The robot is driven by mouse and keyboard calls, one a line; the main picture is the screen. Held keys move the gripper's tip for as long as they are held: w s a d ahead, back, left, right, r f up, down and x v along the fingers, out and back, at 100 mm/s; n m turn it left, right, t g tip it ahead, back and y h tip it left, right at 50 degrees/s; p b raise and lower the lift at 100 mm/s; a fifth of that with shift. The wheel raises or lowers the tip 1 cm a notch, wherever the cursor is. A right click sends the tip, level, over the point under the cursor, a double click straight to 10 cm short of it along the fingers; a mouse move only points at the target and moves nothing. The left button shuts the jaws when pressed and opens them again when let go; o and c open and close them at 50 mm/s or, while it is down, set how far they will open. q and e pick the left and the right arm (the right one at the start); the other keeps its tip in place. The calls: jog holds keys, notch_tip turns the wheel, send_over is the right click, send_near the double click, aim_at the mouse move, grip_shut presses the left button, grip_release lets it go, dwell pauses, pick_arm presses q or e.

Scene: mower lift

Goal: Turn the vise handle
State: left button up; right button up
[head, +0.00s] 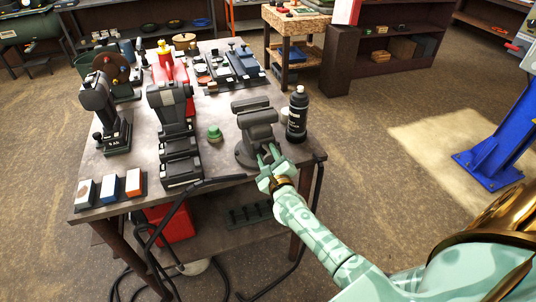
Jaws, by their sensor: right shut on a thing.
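The grey bench vise (256,122) stands at the front right of the workbench (222,160). My right gripper (270,158) is at the near side of the vise, low at its front, where the handle would sit. It is shut on the vise handle, which is mostly hidden behind the fingers. My right arm reaches in from the lower right. My left gripper is not in view.
A black bottle (297,114) stands close to the right of the vise. A green knob-like item (215,133) and a dark machine (174,130) are to the left. A black cable (200,186) runs along the front edge.

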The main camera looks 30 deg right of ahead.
jog(key=n+p, duration=0.1)
jog(key=n, duration=0.3)
jog(key=shift+n, duration=0.4)
jog(key=n+p, duration=0.1)
jog(key=n, duration=0.2)
jog(key=shift+n, duration=0.4)
jog(key=n+p, duration=0.1)
jog(key=n, duration=0.2)
jog(key=shift+n+y, duration=0.3)
jog(key=shift+n, duration=0.1)
jog(key=n+p, duration=0.1)
jog(key=n, duration=0.2)
jog(key=shift+n, duration=0.3)
jog(key=n+p, duration=0.1)
jog(key=n, duration=0.5)
jog(key=shift+n+p, duration=0.3)
jog(key=shift+p, duration=0.05)
jog(key=n, duration=0.6)
jog(key=shift+y+p, duration=0.35)
jog(key=shift+y, duration=0.05)
jog(key=shift+n, duration=0.3)
jog(key=o, duration=1)
